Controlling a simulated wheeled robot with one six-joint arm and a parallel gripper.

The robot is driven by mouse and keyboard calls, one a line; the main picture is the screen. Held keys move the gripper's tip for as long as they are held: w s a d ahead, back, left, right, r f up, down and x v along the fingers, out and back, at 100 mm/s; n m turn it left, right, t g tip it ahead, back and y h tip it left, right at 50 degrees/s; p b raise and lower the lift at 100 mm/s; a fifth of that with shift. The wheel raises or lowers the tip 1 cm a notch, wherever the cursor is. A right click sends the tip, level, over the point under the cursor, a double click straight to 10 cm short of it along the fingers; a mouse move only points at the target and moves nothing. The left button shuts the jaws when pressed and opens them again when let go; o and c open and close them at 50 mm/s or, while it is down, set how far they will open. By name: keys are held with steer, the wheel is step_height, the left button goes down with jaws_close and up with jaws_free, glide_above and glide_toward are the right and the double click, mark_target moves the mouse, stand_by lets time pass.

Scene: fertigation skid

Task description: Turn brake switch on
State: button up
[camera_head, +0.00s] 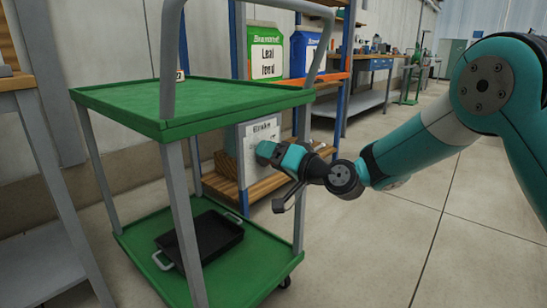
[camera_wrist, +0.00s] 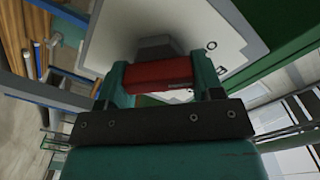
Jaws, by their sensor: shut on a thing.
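The brake switch shows in the wrist view as a red bar-shaped handle (camera_wrist: 158,75) on a grey base (camera_wrist: 157,47). It is mounted on a pale panel (camera_wrist: 112,38) with dark lettering, including an "O". My gripper (camera_wrist: 160,78) is shut on the red handle, one teal finger at each end. In the head view the pale panel (camera_head: 262,132) hangs below the green cart's top at its right side, its print small. My gripper (camera_head: 272,152) is against its front and hides the switch there.
The green cart (camera_head: 190,95) has grey posts and a lower shelf (camera_head: 250,268) with a black tray (camera_head: 215,235). Behind it stand shelves with orange boards (camera_head: 320,80) and a green-and-white bag (camera_head: 265,50). The floor (camera_head: 400,240) at right is clear.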

steer(key=o, duration=0.9)
steer(key=v, duration=1.7)
steer(key=shift+s+d, duration=0.2)
